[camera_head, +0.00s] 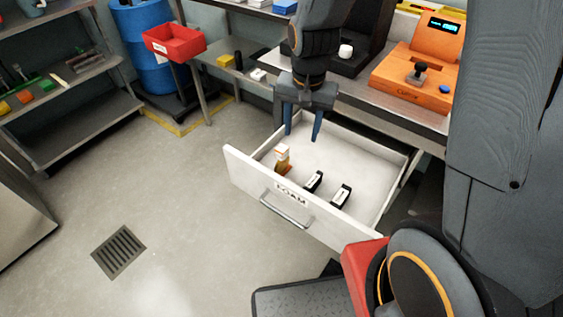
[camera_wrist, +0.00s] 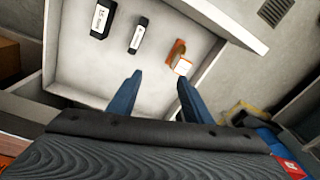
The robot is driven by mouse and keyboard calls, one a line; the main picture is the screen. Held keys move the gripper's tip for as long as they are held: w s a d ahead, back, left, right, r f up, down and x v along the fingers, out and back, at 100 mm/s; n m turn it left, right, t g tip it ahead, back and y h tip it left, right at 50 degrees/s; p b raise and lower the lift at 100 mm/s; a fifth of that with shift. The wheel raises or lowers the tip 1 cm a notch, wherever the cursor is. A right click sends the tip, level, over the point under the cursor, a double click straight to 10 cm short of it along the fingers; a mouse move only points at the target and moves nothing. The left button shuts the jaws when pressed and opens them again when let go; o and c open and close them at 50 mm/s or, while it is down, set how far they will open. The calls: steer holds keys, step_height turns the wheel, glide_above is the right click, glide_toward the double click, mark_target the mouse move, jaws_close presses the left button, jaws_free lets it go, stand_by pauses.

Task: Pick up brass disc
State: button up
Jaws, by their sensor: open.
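An open white drawer (camera_head: 350,166) holds a brass-orange piece (camera_head: 282,163) with a white block or label on it, at the drawer's left end. It also shows in the wrist view (camera_wrist: 175,50). I cannot tell whether this piece is the brass disc; no other clear brass disc shows. My gripper (camera_head: 302,134) points down over the back left part of the drawer, its blue fingers apart and empty. In the wrist view my gripper (camera_wrist: 160,76) has the brass-orange piece beyond its right fingertip, not between the fingers.
Two black modules with white labels, one (camera_head: 313,182) nearer the brass-orange piece and one (camera_head: 340,196) farther right, lie in the drawer. The drawer walls are raised edges. The drawer's right part is bare. Above stands a bench with an orange device (camera_head: 415,75).

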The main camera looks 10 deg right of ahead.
mark_target(282, 146)
steer(key=w+a+f+m, duration=0.1)
steer(key=f, duration=0.1)
steer(key=w+a+f+m, duration=0.1)
steer(key=a+f, duration=0.1)
steer(key=w+a+f+m+g, duration=0.1)
steer(key=f, duration=0.1)
steer(key=shift+a+f+m, duration=0.3)
steer(key=shift+f, duration=0.05)
steer(key=shift+s+f+p, duration=0.15)
steer(key=shift+f+p, duration=0.2)
steer(key=shift+f, duration=1.6)
steer(key=shift+s+f+p, duration=0.15)
steer(key=shift+f+p, duration=0.15)
steer(key=shift+f, duration=1.6)
jaws_close()
